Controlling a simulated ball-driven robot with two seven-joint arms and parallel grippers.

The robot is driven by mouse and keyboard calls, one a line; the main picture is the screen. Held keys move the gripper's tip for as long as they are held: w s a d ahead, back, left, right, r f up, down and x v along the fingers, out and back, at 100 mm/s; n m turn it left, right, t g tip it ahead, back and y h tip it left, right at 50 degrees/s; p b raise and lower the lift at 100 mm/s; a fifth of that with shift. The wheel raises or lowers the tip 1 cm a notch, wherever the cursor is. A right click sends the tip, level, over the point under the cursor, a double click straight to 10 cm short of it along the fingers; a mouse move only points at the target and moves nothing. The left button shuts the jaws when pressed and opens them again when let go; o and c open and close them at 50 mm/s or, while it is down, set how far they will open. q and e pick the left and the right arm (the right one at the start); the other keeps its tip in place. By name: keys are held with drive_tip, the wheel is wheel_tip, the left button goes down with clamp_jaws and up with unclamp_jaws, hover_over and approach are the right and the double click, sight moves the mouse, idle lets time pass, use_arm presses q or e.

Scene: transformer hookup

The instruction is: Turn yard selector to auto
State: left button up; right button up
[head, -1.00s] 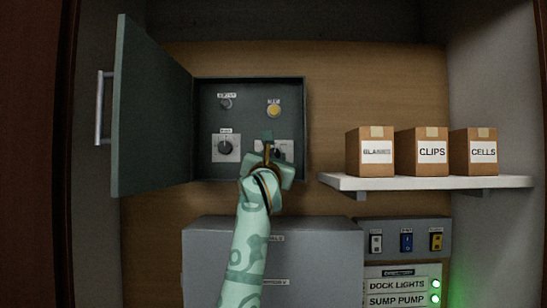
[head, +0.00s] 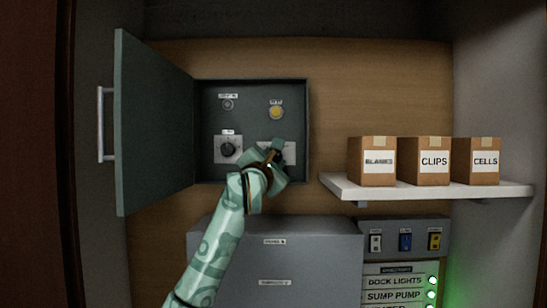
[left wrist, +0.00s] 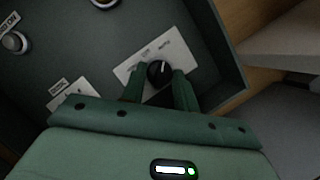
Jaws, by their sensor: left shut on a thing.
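A grey panel box (head: 299,100) hangs on the back wall with its door (head: 155,120) swung open to the left. In its lower row are two black selector knobs on white plates: a left one (head: 228,149), and a right one that shows in the left wrist view (left wrist: 158,72) with a pale pointer line. The right plate (left wrist: 147,50) carries small position words, too blurred to read surely. My left gripper (head: 276,157) is shut on the right knob, its fingers on either side, and covers most of that plate in the head view. My right gripper is out of view.
Above the knobs are a yellow lamp (head: 276,112) and a small grey lamp (head: 228,104). A white shelf (head: 430,189) with three labelled boxes stands to the right. Below are a grey cabinet (head: 320,265) and a row of switches (head: 405,240).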

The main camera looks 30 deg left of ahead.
use_arm(q)
drive_tip(key=o, duration=1)
drive_tip(key=shift+c, duration=0.2)
drive_tip(key=shift+s+d+f, duration=0.15)
drive_tip(key=shift+s, duration=0.15)
drive_tip(key=b+v, duration=0.4)
drive_tip(key=v, duration=1.1)
drive_tip(key=shift+s+f+b, duration=0.15)
drive_tip(key=shift+s+b, duration=0.1)
drive_tip(key=shift+b, duration=0.15)
